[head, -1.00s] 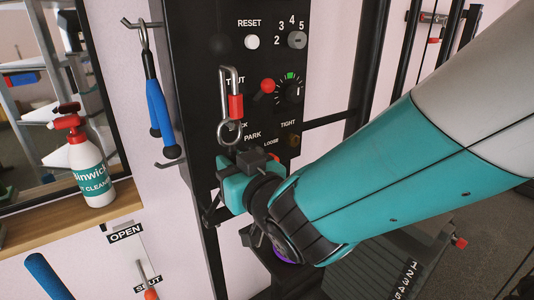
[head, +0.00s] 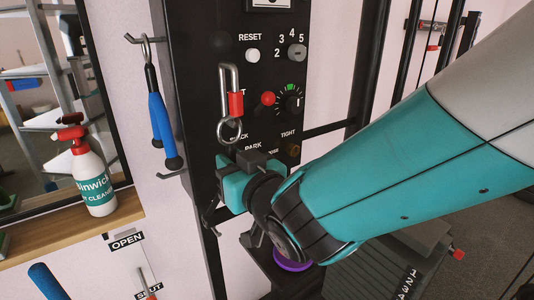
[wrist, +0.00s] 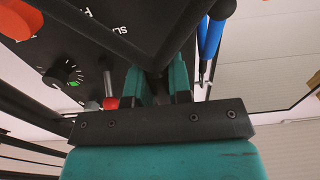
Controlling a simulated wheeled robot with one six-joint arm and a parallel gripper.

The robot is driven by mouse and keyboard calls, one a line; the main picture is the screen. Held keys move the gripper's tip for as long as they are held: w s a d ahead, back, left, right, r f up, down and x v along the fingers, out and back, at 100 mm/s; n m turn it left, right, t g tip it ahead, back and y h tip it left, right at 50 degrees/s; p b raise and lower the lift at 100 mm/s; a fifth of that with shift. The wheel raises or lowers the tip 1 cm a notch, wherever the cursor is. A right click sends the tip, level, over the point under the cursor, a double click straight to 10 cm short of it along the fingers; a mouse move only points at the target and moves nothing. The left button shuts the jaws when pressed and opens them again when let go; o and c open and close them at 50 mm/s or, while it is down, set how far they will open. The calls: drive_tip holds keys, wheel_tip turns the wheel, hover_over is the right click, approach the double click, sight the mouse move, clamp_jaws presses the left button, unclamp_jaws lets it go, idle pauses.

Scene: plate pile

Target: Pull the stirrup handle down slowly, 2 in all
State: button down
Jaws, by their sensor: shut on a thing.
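The stirrup handle (wrist: 140,38) is a black angled frame. In the wrist view its bars meet by my gripper's fingers. In the head view my gripper (head: 247,180) hides most of it, and only a small black part (head: 211,215) that may belong to it shows at lower left. My gripper, with teal fingers, is shut on the handle. Just above hangs a metal clip (head: 229,78) with a red sleeve and a ring below it. How the ring joins the handle is hidden behind my gripper.
Behind is a black upright panel with a RESET button (head: 252,55), a red knob (head: 268,98) and a dial (head: 293,104). Blue-gripped handles (head: 160,120) hang on a hook at left. A spray bottle (head: 95,178) stands on the wooden ledge. Dark weight plates (head: 370,268) sit lower right.

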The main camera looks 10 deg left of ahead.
sight(229, 125)
drive_tip(key=shift+f, duration=0.1)
drive_tip(key=shift+r+p, duration=0.65)
drive_tip(key=shift+r, duration=0.45)
drive_tip(key=shift+r+p, duration=0.65)
drive_tip(key=shift+r, duration=0.6)
drive_tip(key=shift+r+p, duration=0.6)
drive_tip(key=shift+r, duration=0.45)
